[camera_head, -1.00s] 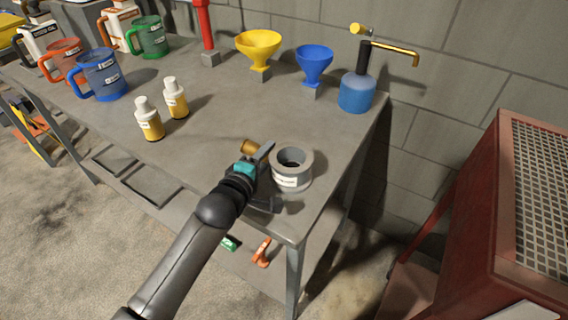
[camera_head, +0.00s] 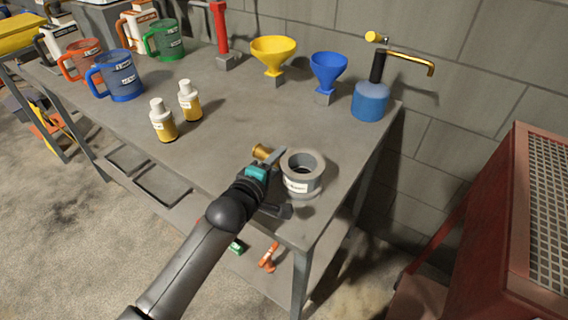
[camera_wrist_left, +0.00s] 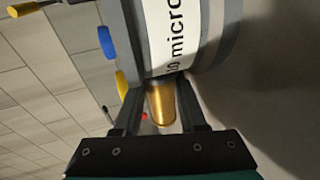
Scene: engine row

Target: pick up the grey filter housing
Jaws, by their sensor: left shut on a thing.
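The grey filter housing (camera_head: 301,187) is a thick upright ring with a white label, near the bench's front right corner. It appears to rest on the bench top. In the left wrist view the housing (camera_wrist_left: 215,35) fills the upper middle, with part of the label text showing. My right gripper is not in view.
Two small bottles (camera_head: 162,122), coloured jugs (camera_head: 117,75), yellow (camera_head: 272,52) and blue (camera_head: 327,68) funnels and a blue pump bottle (camera_head: 370,102) stand farther off. The bench middle is clear.

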